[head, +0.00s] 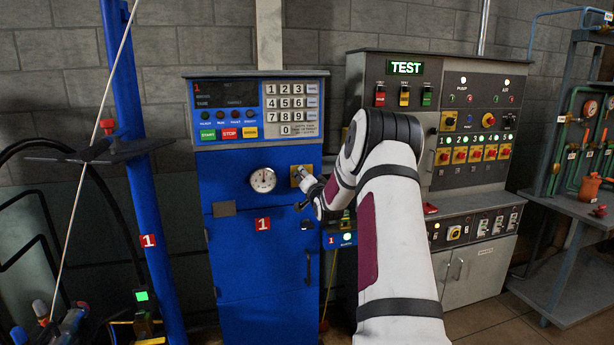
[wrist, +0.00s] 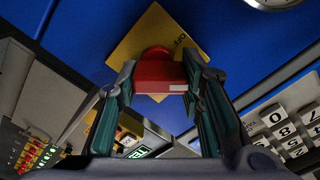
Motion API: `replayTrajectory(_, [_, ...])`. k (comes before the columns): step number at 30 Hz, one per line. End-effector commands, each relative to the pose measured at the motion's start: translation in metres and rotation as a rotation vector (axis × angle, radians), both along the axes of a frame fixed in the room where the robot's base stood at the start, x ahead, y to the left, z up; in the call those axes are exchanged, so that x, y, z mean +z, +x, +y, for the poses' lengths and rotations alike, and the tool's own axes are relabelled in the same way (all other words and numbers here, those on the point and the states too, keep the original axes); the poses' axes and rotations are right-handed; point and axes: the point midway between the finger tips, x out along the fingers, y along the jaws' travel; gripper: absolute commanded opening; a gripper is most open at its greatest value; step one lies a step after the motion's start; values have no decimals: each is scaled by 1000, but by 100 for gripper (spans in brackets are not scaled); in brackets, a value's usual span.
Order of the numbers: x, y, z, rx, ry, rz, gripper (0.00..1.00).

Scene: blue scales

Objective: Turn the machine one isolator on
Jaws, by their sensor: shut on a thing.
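The machine one isolator is a red rotary knob (wrist: 160,73) on a square yellow plate (wrist: 128,45), which looks turned like a diamond in the wrist view. In the head view the yellow plate (head: 296,169) is on the front of the blue machine one cabinet (head: 225,190), right of the round gauge. My gripper (wrist: 158,82) is shut on the red knob, one finger on each side. In the head view my gripper (head: 303,178) reaches the plate and hides the knob.
A white round gauge (head: 263,180) is left of the plate. A keypad panel (head: 291,108) is above it. A grey TEST console (head: 465,120) with several red-on-yellow switches stands to the right, partly behind my arm. A blue post (head: 140,180) stands at the left.

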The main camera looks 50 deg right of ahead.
Motion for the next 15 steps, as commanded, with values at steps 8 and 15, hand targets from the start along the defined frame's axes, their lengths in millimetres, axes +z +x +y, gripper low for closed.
replayTrajectory(8, [1,-3,-2,-1,226,-138,7])
replayTrajectory(15, [0,-4,-4,-4,408,-251,7])
